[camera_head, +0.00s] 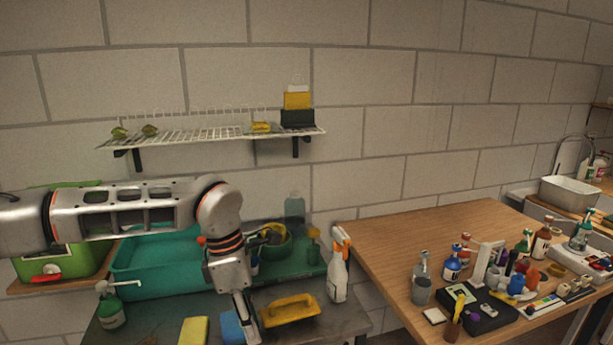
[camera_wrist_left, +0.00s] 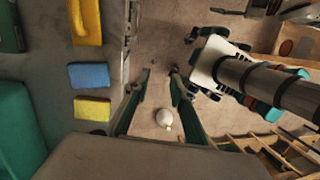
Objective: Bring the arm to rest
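My left arm (camera_head: 130,212) reaches in from the left in the head view and bends down at the wrist. My left gripper (camera_head: 250,338) points down near the front edge of the grey table, beside the blue sponge (camera_head: 232,327) and the yellow float-like tool (camera_head: 290,311). In the left wrist view its two fingers (camera_wrist_left: 160,74) stand apart with bare floor between the tips. It holds nothing there. The blue sponge (camera_wrist_left: 89,76) and a yellow sponge (camera_wrist_left: 92,109) lie left of the fingers. My right gripper does not show.
A teal tub (camera_head: 160,265) and a spray bottle (camera_head: 338,275) stand around the grey table (camera_head: 270,291). A wire shelf (camera_head: 200,136) hangs on the wall. A wooden table (camera_head: 400,235) with several bottles is at right. A small white round thing (camera_wrist_left: 164,117) shows below the fingers.

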